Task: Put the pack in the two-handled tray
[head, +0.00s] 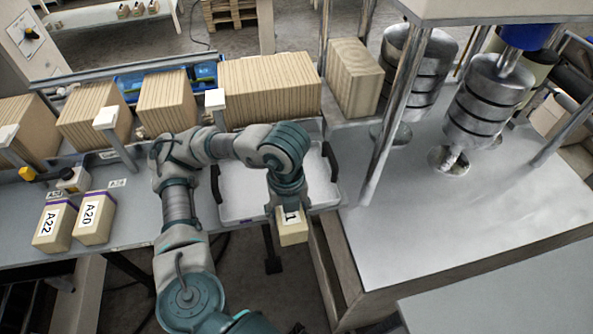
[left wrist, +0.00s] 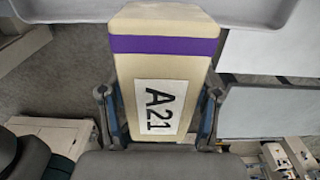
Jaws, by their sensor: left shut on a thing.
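My left gripper (head: 290,205) is shut on a cream pack (head: 293,232) at the front edge of the two-handled tray. In the left wrist view the pack (left wrist: 165,65) shows a purple band and the label A21, with one finger of the gripper (left wrist: 158,105) on each side. The tray (head: 236,212) is white and shallow, with a dark handle at its left and right ends. It lies behind the pack in the head view, and my left arm covers part of it. The visible part of its floor looks empty. My right gripper is not in view.
Packs A22 (head: 54,226) and A20 (head: 95,217) lie on the grey bench (head: 140,205) left of the tray. A row of brown board stacks (head: 270,90) stands behind. A metal post (head: 392,110) and a machine table (head: 450,215) are at the right.

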